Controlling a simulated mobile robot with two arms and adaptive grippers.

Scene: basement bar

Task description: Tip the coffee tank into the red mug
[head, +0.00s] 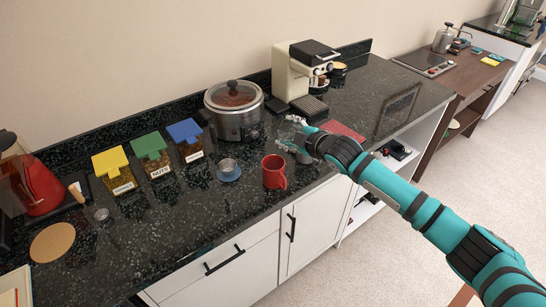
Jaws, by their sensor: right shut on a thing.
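The red mug (273,173) stands upright on the dark counter near its front edge, with its handle to the right. My right gripper (291,134) reaches in from the right, behind and slightly right of the mug. It is shut on a small clear thing, seemingly the coffee tank (287,131), which is mostly hidden by the fingers and hard to make out. I cannot tell its tilt or what it contains. The gripper is apart from the mug. My left gripper is not in view.
A slow cooker (238,124) and a cream coffee machine (291,75) stand behind the gripper. A blue-grey cup (229,170) is left of the mug. Jars with yellow (111,162), green (149,146) and blue (185,131) lids stand further left. A red board (344,130) lies beyond the gripper.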

